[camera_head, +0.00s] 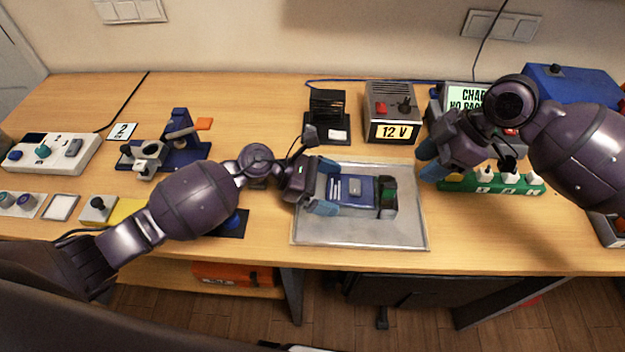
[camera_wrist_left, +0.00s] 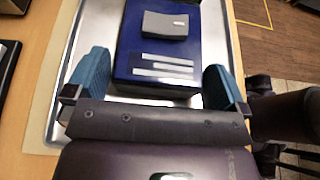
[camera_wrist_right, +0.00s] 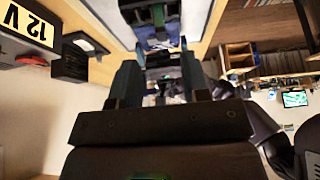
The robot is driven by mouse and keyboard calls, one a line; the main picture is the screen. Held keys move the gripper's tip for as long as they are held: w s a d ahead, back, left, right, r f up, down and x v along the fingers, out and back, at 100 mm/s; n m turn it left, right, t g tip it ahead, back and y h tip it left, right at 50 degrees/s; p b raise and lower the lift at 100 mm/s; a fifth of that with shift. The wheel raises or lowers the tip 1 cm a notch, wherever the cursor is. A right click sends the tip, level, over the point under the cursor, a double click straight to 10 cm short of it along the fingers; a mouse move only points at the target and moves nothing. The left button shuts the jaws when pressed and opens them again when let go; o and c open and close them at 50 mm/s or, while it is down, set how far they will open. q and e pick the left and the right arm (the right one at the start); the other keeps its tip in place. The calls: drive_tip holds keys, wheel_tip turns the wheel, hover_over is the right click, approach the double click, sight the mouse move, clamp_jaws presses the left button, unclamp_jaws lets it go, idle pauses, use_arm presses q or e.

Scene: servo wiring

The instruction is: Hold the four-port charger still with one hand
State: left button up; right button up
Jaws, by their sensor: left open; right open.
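A green strip (camera_head: 492,182) with several white plug-like pieces lies on the table at the right, partly hidden by my right arm; it looks like the four-port charger, but its labels are too small to read. My right gripper (camera_head: 431,160) is open and empty, raised just left of the strip, with its fingers facing the tray. A blue box (camera_head: 352,190) with a grey block on top lies in a metal tray (camera_head: 412,234). My left gripper (camera_head: 326,188) is open at the box's left end. In the left wrist view its fingers stand on both sides of the blue box (camera_wrist_left: 128,62), with gaps.
A dark and green part (camera_head: 387,197) sits at the blue box's right end. A 12 V supply (camera_head: 391,112) and a black rack (camera_head: 327,115) stand behind the tray. A lit display (camera_head: 466,98) and a blue case (camera_head: 575,85) are back right. Bare table lies left of the rack.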

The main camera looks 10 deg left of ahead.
sight(393, 185)
use_arm(q)
drive_tip(key=shift+d+f, duration=0.3)
drive_tip(key=shift+d, duration=0.3)
drive_tip(key=shift+c, duration=0.2)
drive_tip(key=c, duration=0.7)
use_arm(e)
drive_tip(key=shift+o, duration=0.2)
drive_tip(key=shift+s+a+r+h, duration=0.1)
drive_tip(key=shift+a+r+h, duration=0.2)
drive_tip(key=shift+r, duration=0.4)
drive_tip(key=shift+a+r+h, duration=0.2)
drive_tip(key=shift+r+h, duration=0.1)
drive_tip(key=shift+r, duration=0.35)
drive_tip(key=x, duration=1.1)
drive_tip(key=shift+f, duration=0.35)
clamp_jaws()
